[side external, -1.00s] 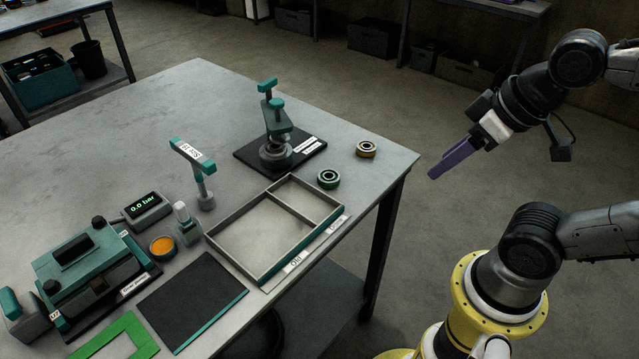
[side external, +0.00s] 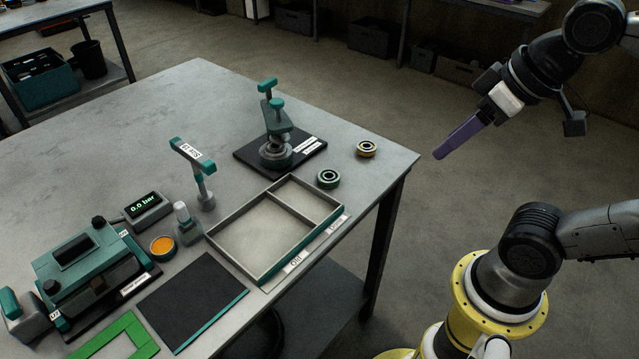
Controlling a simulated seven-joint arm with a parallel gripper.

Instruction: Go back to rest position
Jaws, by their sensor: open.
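My gripper (side external: 458,137) hangs in the air beyond the right edge of the workbench, with its long purple fingers pointing down and left. It is open and touches nothing; from this side the two fingers overlap, so the gap between them is hidden. The grey workbench (side external: 130,115) lies to its left, and no object is at the fingertips.
A teal clamp stand (side external: 277,130), a divided tray (side external: 262,270), a T-handled tool (side external: 198,170) and a teal machine (side external: 85,265) stand on the bench. Air around my gripper is clear.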

